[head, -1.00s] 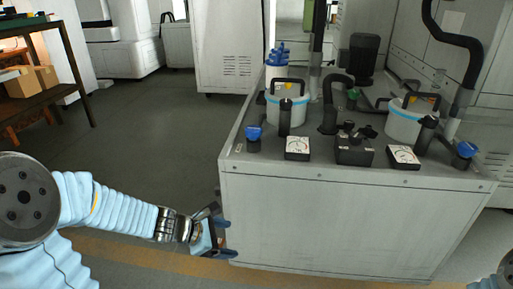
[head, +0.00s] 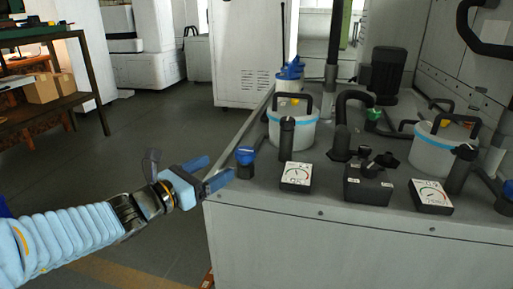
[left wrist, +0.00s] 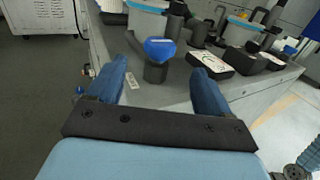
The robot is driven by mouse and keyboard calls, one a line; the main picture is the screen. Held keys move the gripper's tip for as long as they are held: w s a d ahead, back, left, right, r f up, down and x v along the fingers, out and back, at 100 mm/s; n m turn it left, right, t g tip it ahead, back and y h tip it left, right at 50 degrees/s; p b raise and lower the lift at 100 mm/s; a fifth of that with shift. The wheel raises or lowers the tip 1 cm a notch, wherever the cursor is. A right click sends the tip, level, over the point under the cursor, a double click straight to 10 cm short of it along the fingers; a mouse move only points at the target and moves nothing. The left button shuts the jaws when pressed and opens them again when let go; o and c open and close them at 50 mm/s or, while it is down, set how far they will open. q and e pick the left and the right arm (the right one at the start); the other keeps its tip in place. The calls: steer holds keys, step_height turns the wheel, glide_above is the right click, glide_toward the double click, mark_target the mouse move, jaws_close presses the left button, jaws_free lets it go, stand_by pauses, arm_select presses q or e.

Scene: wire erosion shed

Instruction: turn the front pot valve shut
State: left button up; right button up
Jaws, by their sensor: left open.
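A blue-handled valve (head: 245,157) stands at the near left corner of the grey cabinet top (head: 290,208), in front of a white pot with a blue band (head: 292,130). My left gripper (head: 218,170) is open and empty, just left of this valve and pointing at it. In the left wrist view the blue handle (left wrist: 160,48) on its dark body lies ahead, between the lines of the two fingers, with no contact visible. A second blue-handled valve (head: 507,188) is partly cut off at the right edge, near another pot (head: 437,150). My right gripper is not in view.
A black box with knobs (head: 368,182) and another gauge (head: 431,195) stand further right.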

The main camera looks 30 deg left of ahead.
mark_target(249, 148)
arm_select(q)
steer(key=b+x, duration=0.1)
steer(key=x, duration=1.2)
steer(key=shift+s+f, duration=0.1)
